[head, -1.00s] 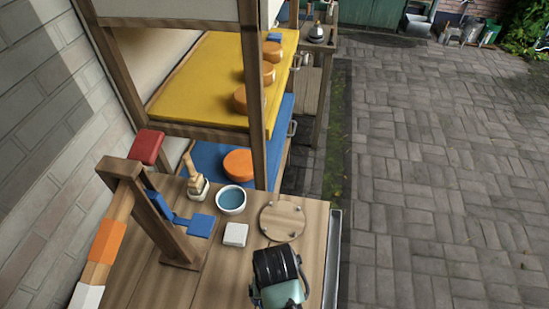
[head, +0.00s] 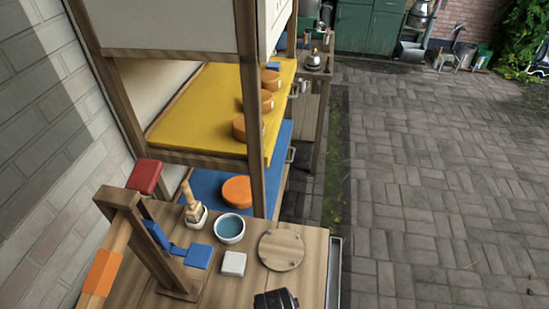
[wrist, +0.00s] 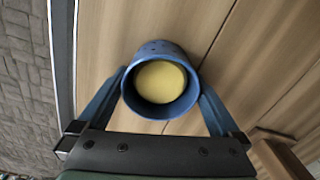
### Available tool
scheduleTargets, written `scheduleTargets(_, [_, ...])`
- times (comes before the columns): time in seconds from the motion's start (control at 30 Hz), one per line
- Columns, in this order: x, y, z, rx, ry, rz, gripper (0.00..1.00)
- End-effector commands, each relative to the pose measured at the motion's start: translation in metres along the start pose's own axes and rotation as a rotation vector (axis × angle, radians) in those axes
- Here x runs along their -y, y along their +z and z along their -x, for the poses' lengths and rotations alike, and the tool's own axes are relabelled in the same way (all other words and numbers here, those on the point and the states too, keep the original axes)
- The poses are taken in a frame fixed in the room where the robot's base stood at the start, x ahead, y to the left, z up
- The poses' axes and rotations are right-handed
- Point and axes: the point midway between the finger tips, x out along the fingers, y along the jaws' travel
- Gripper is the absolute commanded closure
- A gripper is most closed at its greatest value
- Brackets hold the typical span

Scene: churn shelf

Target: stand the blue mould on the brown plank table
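The blue mould (wrist: 136,101) is a round, open-ended cylinder in the wrist view, with its mouth facing my camera and a pale yellow disc inside. My gripper (wrist: 162,82) has a finger against each side of it and appears shut on it. Brown planks of the table (wrist: 110,50) lie behind the mould; I cannot tell whether it touches them. In the head view the brown plank table (head: 222,292) fills the lower middle. My dark wrist part shows at its bottom edge; the fingers and the mould are out of sight there.
A round wooden board (head: 281,250), a white block (head: 234,263), a blue-filled bowl (head: 229,229), a brush (head: 193,209) and a wooden stand with a blue lever (head: 198,256) occupy the table. A shelf with orange wheels (head: 236,191) stands behind. Paving (head: 430,200) is open at right.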

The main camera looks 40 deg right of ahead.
Motion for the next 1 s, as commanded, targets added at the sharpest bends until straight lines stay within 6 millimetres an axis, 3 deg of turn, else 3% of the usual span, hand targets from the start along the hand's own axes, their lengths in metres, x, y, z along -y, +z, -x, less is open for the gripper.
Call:
scheduleTargets(0.27, [0.0, -0.001, 0.009, -0.003, 0.0, 0.0, 0.0])
scheduleTargets(0.7, [0.0, -0.001, 0.095, -0.004, -0.001, 0.0, 0.0])
scheduleTargets(1.0, [0.0, 0.0, 0.123, 0.0, 0.0, 0.0, 0.0])
